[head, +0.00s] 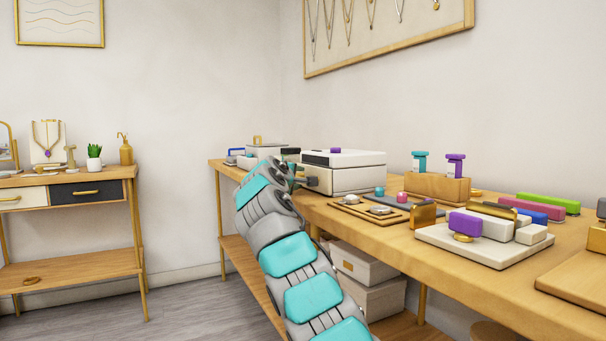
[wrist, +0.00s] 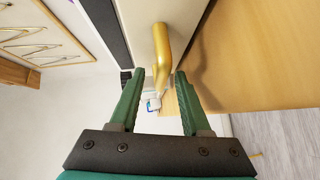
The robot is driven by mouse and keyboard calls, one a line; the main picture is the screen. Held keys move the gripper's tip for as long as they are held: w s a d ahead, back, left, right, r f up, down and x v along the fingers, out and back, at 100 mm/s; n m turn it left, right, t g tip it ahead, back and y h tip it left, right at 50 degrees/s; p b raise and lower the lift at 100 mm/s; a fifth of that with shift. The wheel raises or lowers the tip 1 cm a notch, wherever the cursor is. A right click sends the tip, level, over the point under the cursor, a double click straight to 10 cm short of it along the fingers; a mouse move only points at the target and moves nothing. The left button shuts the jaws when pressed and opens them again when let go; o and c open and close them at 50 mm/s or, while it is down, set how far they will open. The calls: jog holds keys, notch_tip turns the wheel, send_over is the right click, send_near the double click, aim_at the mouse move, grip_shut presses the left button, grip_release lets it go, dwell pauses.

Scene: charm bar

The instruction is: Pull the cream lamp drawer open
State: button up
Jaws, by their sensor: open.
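The cream lamp unit (head: 345,178) is a low box with a dark strip on its upper part, standing on the long wooden table. Its cream drawer front (wrist: 143,14) fills the top middle of the wrist view, with a curved brass handle (wrist: 160,58) on it. My gripper (wrist: 160,73) is open, with a green finger on each side of the handle's near end. I cannot tell whether either finger touches it. In the head view my gripper (head: 299,180) is at the lamp's left side, partly hidden by my arm, and the handle cannot be made out.
The wooden table (head: 440,222) runs along the right. Near the lamp are a jewellery tray (head: 352,212) and a wooden stand (head: 437,189) with teal and purple pieces. White boxes (head: 368,293) sit below. A side table (head: 80,263) stands left, with open floor between.

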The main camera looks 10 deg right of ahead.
jog(key=shift+w+d+f, duration=0.15)
jog(key=shift+w+d, duration=0.15)
jog(key=shift+w, duration=0.3)
jog(key=shift+c, duration=0.4)
grip_shut()
dwell(0.8)
